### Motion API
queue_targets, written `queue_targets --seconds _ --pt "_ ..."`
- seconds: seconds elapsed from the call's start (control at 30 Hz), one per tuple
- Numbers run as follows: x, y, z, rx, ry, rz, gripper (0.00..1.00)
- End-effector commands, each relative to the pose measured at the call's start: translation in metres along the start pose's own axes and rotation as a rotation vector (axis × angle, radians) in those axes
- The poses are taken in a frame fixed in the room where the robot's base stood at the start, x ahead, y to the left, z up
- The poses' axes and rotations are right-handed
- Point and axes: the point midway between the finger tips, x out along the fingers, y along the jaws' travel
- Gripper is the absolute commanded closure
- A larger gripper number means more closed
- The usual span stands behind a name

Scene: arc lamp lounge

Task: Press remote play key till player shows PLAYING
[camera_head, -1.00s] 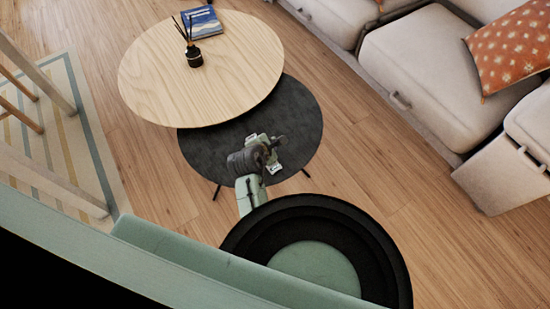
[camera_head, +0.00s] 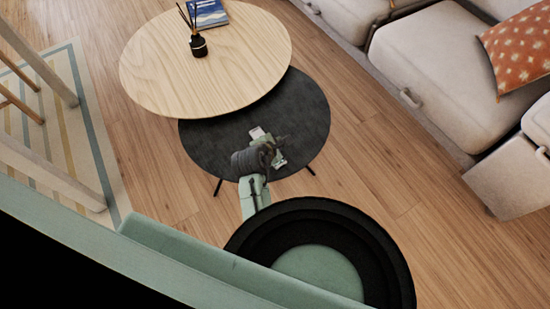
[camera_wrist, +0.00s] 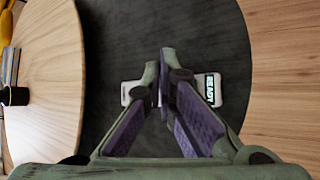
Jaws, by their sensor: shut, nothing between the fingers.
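A white device end (camera_wrist: 129,92) lies on the dark low table (camera_wrist: 105,45) left of my fingers in the wrist view. Right of them is a white piece with a screen reading READY (camera_wrist: 210,88). My fingers hide the stretch between, so I cannot tell whether these are one body or remote and player apart. In the head view a small pale piece (camera_head: 256,132) shows beyond my gripper (camera_head: 281,143), and another (camera_head: 279,161) on its near side. My gripper (camera_wrist: 160,68) is shut and empty, above the table between the pieces. The play key is not visible, and contact cannot be told.
A higher round wooden table (camera_head: 215,85) overlaps the dark table, with a black reed diffuser (camera_head: 198,46) and a blue book (camera_head: 207,12) on it. A beige sofa (camera_head: 435,55) stands at right. Wooden legs (camera_head: 50,65) on a striped rug are at left.

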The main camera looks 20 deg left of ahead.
Motion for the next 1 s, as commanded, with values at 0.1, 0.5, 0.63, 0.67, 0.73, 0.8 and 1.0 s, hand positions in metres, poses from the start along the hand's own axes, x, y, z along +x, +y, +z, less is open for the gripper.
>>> queue_targets --seconds 0.1,0.5,0.63,0.67,0.73,0.8,1.0 --pt "0.015 -0.011 -0.011 0.001 -0.001 0.001 1.00" --pt "0.030 -0.021 -0.021 -0.001 -0.001 0.000 1.00" --pt "0.030 -0.021 -0.021 0.000 -0.001 0.000 1.00" --pt "0.030 -0.021 -0.021 0.000 -0.001 0.000 1.00" --pt "0.030 -0.021 -0.021 0.000 -0.001 0.000 1.00" --pt "0.030 -0.021 -0.021 0.000 -0.001 0.000 1.00" --pt "0.030 -0.021 -0.021 0.000 -0.001 0.000 1.00"
